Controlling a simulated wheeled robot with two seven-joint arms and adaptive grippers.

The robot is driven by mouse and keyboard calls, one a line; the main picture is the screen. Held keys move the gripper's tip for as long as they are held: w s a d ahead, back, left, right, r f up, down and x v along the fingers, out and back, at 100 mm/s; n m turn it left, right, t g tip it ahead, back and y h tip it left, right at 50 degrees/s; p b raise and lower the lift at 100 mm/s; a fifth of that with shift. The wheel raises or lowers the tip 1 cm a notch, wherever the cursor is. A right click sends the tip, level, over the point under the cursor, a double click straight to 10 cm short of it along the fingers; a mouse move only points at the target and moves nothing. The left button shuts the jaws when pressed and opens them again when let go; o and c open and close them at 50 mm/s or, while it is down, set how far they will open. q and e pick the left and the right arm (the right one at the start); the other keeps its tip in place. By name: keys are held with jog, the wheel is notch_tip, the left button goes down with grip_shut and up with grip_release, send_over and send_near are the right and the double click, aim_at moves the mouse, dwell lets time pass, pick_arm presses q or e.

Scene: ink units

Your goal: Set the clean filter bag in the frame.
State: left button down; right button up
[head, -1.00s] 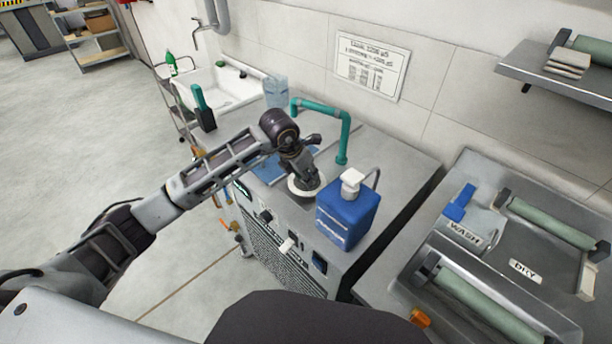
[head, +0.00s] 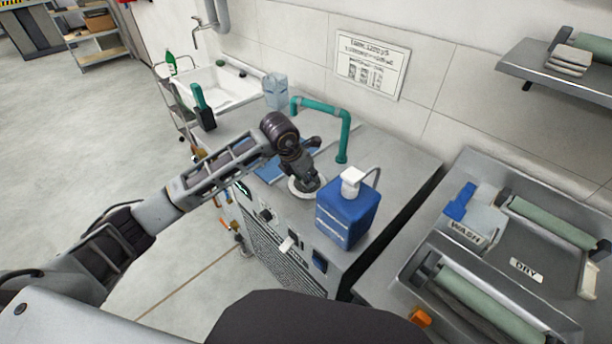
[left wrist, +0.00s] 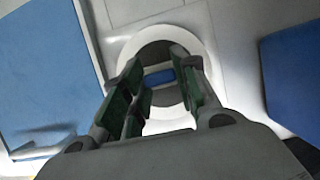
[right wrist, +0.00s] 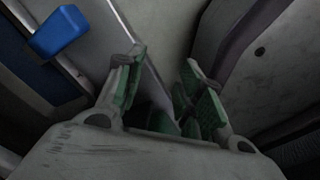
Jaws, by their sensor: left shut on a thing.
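My left gripper (left wrist: 160,80) points down over the top of the grey machine. It is shut on a small blue part at the centre of a white ring (left wrist: 205,45) with a dark grey inside. The ring also shows under the gripper in the head view (head: 297,191), on or just over the machine top. I cannot tell whether this ring is the clean filter bag's collar or the frame, nor whether it is seated; the fingers hide part of it. My right gripper (right wrist: 165,75) is open and empty; it is outside the head view.
A blue jug with a white pump (head: 347,215) stands close to the right of the ring. A teal pipe (head: 345,135) rises behind. A blue panel (left wrist: 45,70) lies to the left. Sink trays (head: 460,185) marked WASH and DRY are at the right.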

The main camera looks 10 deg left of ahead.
pick_arm(q)
jog(key=c, duration=1.5)
grip_release()
jog(key=o, duration=0.4)
jog(key=shift+r, duration=0.25)
jog(key=shift+a+r, duration=0.1)
jog(key=shift+r, duration=0.3)
jog(key=v, duration=1.1)
jog(key=shift+s, duration=0.2)
pick_arm(e)
jog(key=shift+s+a, duration=0.1)
jog(key=shift+s, duration=0.1)
